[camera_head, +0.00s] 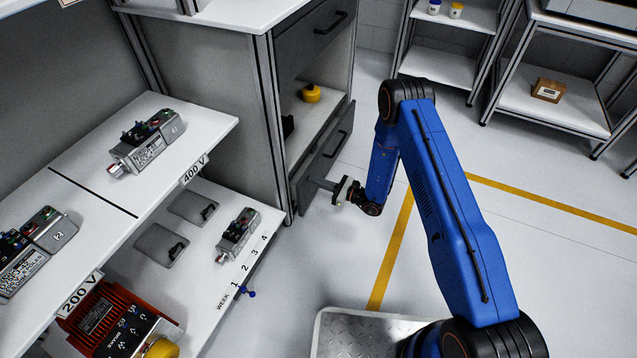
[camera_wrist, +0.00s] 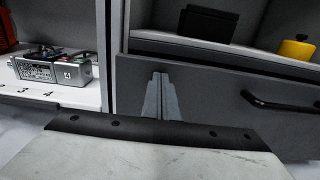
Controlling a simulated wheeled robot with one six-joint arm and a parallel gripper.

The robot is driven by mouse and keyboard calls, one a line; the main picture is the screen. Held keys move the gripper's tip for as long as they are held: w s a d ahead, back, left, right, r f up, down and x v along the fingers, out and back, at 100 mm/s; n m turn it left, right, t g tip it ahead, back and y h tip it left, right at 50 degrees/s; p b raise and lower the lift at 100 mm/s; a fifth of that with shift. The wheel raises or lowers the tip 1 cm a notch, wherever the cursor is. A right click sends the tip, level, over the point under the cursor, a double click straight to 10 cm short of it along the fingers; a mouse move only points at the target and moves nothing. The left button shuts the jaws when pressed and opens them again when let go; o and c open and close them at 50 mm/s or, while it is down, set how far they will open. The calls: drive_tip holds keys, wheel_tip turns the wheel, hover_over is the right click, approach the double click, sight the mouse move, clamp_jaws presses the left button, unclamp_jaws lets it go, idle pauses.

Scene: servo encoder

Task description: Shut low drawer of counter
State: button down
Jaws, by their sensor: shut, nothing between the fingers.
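The low drawer (camera_head: 322,165) is a dark grey front with a black bar handle (camera_head: 339,145), at the bottom of the counter (camera_head: 255,100). Its front appears to stand slightly out from the counter frame. My gripper (camera_head: 313,181) is shut and empty, pointing at the lower near part of this front, left of the handle. In the wrist view, my light grey fingers (camera_wrist: 161,97) lie against the drawer front (camera_wrist: 210,95), and the handle (camera_wrist: 280,104) is to the right. I cannot tell whether the fingertips touch the front.
Above the low drawer is an open space with a yellow object (camera_head: 311,93) and a black box (camera_wrist: 207,25). A closed upper drawer (camera_head: 312,38) is above. A shelf with servo units (camera_head: 238,235) stands left. The floor right of the drawer is clear.

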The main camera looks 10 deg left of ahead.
sight(306, 177)
drive_tip(key=x, duration=0.4)
drive_tip(key=shift+w+a+r, duration=0.1)
drive_tip(key=shift+w+a, duration=0.1)
drive_tip(key=shift+a, duration=0.15)
